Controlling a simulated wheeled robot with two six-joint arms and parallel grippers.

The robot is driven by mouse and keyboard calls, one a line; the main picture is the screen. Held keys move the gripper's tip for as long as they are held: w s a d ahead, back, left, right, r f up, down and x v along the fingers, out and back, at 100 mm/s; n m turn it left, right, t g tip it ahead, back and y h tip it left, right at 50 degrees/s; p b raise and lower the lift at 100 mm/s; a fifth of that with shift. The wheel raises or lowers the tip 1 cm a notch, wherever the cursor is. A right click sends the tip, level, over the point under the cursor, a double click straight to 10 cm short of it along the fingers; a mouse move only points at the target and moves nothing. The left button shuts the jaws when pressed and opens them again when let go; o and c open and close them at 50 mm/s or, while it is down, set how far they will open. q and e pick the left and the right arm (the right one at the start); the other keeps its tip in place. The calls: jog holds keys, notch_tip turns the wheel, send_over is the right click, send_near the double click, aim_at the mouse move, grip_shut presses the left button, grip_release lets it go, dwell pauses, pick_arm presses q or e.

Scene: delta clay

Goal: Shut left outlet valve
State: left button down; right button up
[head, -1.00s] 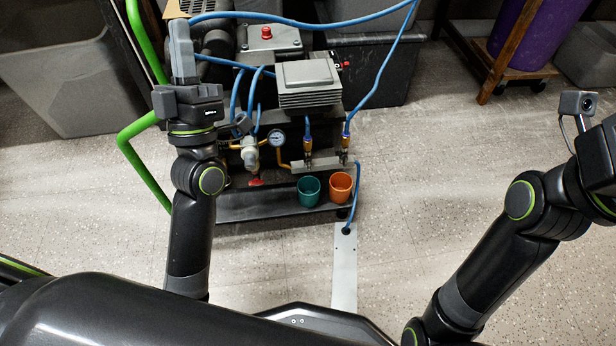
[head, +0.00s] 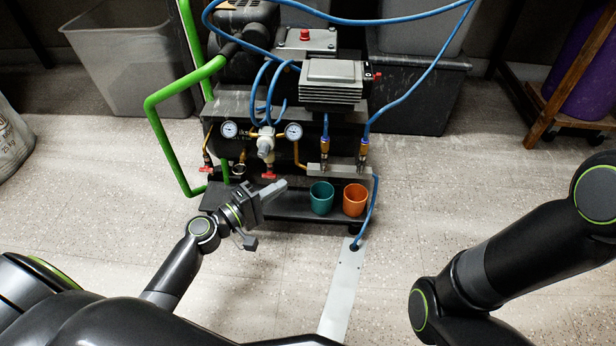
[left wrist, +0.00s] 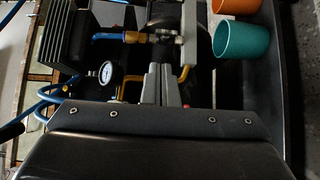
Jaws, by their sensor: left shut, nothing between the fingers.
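The compressor's metal manifold (head: 340,171) carries two brass outlet fittings with blue hoses. The left outlet fitting (head: 325,147) stands beside the right outlet fitting (head: 363,152); their handle positions are too small to tell. A brass and blue fitting (left wrist: 130,37) also shows in the left wrist view; I cannot tell which it is. My left gripper (head: 282,184) is shut and empty, low in front of the compressor, pointing right, left of the green cup. Its grey fingers (left wrist: 160,84) show in the left wrist view. My right arm is at the right; its gripper is out of view.
A green cup (head: 321,198) and an orange cup (head: 355,200) stand on the shelf below the manifold. Red handles (head: 268,175) (head: 207,169) and gauges (head: 293,131) are to the left. A green tube frame (head: 165,140) borders the compressor. Floor in front is mostly clear.

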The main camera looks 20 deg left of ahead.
aim_at(324, 160)
pick_arm(q)
jog(key=b+x, duration=0.1)
jog(key=x, duration=0.9)
dwell(0.4)
jog(key=shift+p, duration=0.45)
jog(key=shift+r+m+g+p, duration=0.15)
jog(key=shift+m+g+p, duration=0.15)
jog(key=shift+p, duration=0.3)
